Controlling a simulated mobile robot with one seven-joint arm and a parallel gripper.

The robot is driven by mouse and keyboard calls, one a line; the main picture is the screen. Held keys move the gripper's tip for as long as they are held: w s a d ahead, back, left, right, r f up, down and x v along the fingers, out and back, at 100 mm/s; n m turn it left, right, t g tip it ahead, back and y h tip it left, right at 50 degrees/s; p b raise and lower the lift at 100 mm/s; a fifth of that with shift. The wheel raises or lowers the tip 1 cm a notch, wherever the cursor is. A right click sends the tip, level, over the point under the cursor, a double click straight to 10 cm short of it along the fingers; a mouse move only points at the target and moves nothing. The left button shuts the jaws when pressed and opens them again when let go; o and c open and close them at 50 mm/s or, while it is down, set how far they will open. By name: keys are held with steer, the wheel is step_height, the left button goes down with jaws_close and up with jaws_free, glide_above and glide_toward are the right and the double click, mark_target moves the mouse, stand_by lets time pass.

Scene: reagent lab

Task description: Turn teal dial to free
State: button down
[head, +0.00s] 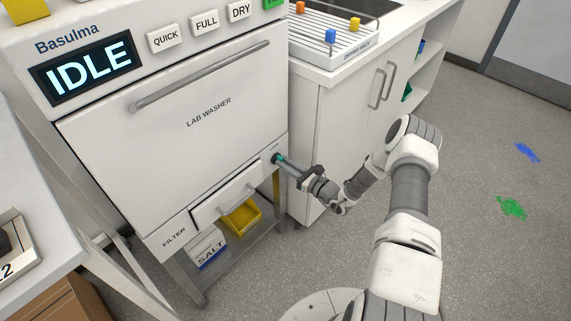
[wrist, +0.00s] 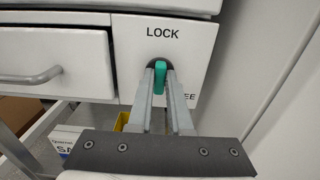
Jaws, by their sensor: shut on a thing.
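The teal dial (wrist: 160,76) sits on a dark round base on the white panel of the lab washer (head: 190,100), low at its right corner. The word LOCK is printed above it, and part of a word ending in "EE" shows to its lower right. The dial's handle stands upright, in line with LOCK. My gripper (wrist: 161,82) has its two fingers shut on the dial's handle, one on each side. In the head view the dial (head: 276,158) is small and partly hidden by the fingers.
A drawer with a bar handle (wrist: 30,76) is left of the dial. A yellow bin (head: 241,217) and a salt box (head: 208,249) are below. A white cabinet (head: 335,130) stands close to the right. The washer display (head: 88,67) reads IDLE.

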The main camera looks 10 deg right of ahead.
steer(key=shift+f+m, duration=0.1)
steer(key=shift+m, duration=0.2)
steer(key=m, duration=1.1)
steer(key=m+b, duration=0.1)
steer(key=m, duration=0.5)
steer(key=shift+d+f, duration=0.15)
steer(key=shift+f, duration=0.1)
stand_by(0.3)
steer(key=c, duration=0.8)
jaws_free()
steer(key=shift+c, duration=0.2)
steer(key=shift+r, duration=0.1)
steer(key=p+v, duration=0.3)
steer(key=v, duration=1.4)
steer(key=shift+d, duration=0.15)
